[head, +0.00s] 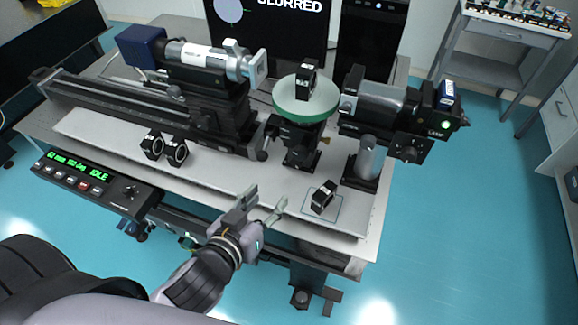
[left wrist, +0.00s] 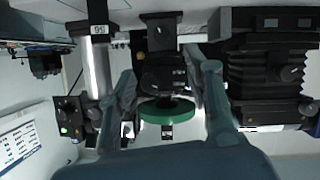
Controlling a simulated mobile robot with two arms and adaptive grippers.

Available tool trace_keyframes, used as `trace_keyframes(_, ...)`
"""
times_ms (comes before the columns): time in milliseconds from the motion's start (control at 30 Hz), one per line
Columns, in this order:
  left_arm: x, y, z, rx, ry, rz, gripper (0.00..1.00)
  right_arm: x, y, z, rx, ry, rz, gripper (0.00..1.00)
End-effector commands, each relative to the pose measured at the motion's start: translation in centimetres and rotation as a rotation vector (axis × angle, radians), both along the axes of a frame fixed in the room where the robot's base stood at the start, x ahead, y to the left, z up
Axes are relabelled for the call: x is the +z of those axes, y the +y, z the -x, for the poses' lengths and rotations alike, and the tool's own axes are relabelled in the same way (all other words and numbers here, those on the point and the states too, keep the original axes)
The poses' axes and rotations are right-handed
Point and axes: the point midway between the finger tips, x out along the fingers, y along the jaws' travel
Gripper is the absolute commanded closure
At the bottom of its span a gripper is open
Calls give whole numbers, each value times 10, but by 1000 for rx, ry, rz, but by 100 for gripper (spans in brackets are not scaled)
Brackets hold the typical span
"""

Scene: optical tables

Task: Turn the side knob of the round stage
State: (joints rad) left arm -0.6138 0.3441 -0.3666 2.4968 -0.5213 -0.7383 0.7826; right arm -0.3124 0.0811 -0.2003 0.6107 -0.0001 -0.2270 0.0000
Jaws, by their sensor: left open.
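The round stage has a green disc top (head: 306,100) and stands on a black mount (head: 300,145) near the middle of the table. A black optic marked with small text stands on the disc. A small brassy knob (head: 326,140) shows at the right side of the mount. My left gripper (head: 264,203) is open and empty at the table's front edge, in front of the stage and apart from it. In the left wrist view the green disc (left wrist: 167,111) shows upside down between the open fingers (left wrist: 166,88). The side knob is hard to make out there.
A rail with a camera tube (head: 200,60) stands left of the stage, a laser unit (head: 385,105) right of it.

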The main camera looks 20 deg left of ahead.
Motion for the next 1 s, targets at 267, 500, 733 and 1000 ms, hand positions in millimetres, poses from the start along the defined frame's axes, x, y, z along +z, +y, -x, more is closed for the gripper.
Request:
trace_keyframes(267, -17, -5, -50, -1, -2, -5, 54, 9, -7, -2, 3, -6, 7, 100)
trace_keyframes(500, -36, -9, -96, 0, 0, -5, 54, 22, 2, -36, 0, -58, -6, 100)
trace_keyframes(733, -50, -12, -128, 0, -1, -3, 54, 27, 10, -21, -3, -36, -14, 100)
trace_keyframes(1000, -58, -14, -141, 0, 1, -3, 54, 28, 7, -8, -2, -15, -10, 100)
